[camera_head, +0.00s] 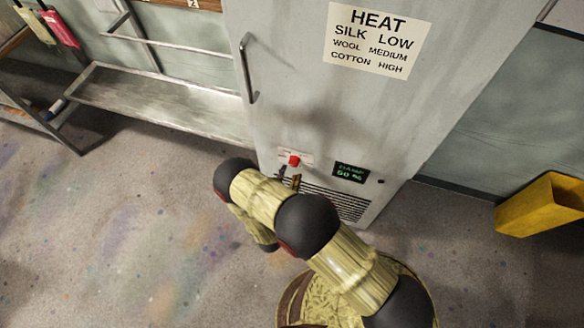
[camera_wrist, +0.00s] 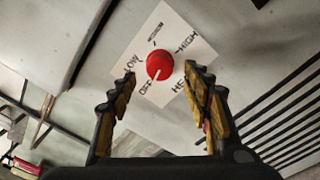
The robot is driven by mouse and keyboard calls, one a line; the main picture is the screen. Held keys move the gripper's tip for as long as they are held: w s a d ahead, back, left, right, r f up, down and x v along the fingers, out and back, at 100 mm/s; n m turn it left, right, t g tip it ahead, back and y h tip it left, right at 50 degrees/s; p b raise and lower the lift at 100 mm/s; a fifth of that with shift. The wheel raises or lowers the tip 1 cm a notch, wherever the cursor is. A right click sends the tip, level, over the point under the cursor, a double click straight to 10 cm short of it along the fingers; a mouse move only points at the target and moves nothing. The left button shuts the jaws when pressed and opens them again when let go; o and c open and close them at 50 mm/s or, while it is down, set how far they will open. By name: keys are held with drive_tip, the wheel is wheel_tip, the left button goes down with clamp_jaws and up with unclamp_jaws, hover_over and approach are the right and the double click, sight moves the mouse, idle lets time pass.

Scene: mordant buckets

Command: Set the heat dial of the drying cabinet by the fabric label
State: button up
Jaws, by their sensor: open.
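The drying cabinet (camera_head: 300,110) is a tall grey box. Its printed card (camera_head: 378,38) reads HEAT, silk low, wool medium, cotton high. The red heat dial (camera_head: 294,160) sits low on the front. In the wrist view the dial (camera_wrist: 160,65) is on a white plate marked OFF, LOW, MEDIUM and HIGH, and its white pointer mark is toward OFF. My gripper (camera_wrist: 160,85) is open and empty, its two fingers either side of the dial's lower side, apart from it. In the head view my gripper (camera_head: 289,179) is just below the dial. I cannot identify a fabric label.
A small display (camera_head: 351,172) reading DAMP 60 % is right of the dial, above vent slats (camera_head: 345,205). The cabinet handle (camera_head: 248,68) projects at left. A metal rack (camera_head: 160,100) stands left. A yellow container (camera_head: 543,205) is on the floor at right. Pink cloth (camera_head: 60,28) hangs top left.

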sight(293, 166)
drive_tip(key=shift+x, duration=2)
drive_tip(key=shift+c, duration=0.2)
drive_tip(key=c, duration=1.1)
